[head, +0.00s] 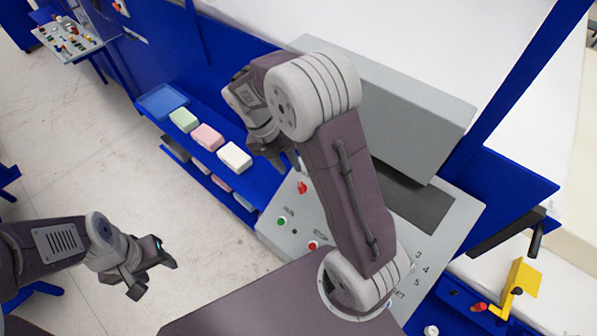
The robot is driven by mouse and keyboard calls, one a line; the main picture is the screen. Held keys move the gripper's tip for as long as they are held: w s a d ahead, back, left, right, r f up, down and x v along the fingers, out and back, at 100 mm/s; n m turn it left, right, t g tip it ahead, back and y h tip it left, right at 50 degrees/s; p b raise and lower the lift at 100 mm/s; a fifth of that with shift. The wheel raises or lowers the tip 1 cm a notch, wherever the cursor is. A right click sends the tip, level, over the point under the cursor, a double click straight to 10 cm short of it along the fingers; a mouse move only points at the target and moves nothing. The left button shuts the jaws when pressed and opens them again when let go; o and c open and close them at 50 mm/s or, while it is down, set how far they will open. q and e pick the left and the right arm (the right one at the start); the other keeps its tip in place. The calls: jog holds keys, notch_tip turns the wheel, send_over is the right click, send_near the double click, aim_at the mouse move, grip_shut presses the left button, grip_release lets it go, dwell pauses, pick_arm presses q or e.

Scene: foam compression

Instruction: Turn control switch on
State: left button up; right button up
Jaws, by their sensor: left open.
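A grey control panel (462,215) slopes in the middle of the head view. A red switch knob (302,187) sits near its upper left edge. A green button (282,221) and a red button (313,246) are lower on it. My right gripper (281,162) hangs just above and left of the red knob, apart from it in the picture; its finger opening is unclear. My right arm hides the middle of the panel. My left gripper (152,278) is open and empty over the floor at lower left, away from the panel.
A blue shelf (195,147) left of the panel holds a blue tray (162,101) and green, pink and white foam blocks (234,157). A grey housing (410,105) rises behind the panel. A yellow bracket (524,280) stands at right.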

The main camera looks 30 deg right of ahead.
aim_at(300, 184)
jog(key=s+f+p, duration=0.1)
jog(key=f, duration=0.1)
jog(key=s+f, duration=0.1)
jog(key=s, duration=0.1)
jog(key=shift+s+d+f+p, duration=0.2)
jog(key=shift+f+p, duration=0.15)
jog(key=shift+f, duration=0.05)
jog(key=f, duration=0.1)
jog(key=w+d+f, duration=0.1)
jog(key=f, duration=0.1)
jog(key=d+f, duration=0.1)
jog(key=shift+w+f+p, duration=0.15)
jog(key=shift+w+p, duration=0.1)
jog(key=shift+p, duration=0.05)
jog(key=shift+s+a+r, duration=0.2)
jog(key=shift+s+a, duration=0.05)
jog(key=shift+s, duration=0.2)
jog(key=shift+s+a+r, duration=0.1)
jog(key=shift+s, duration=0.05)
jog(key=c, duration=0.4)
grip_shut()
pick_arm(q)
jog(key=r, duration=0.1)
jog(key=s+r, duration=0.1)
jog(key=shift+s+a+r, duration=0.15)
jog(key=shift+a+r, duration=0.15)
jog(key=shift+a, duration=0.1)
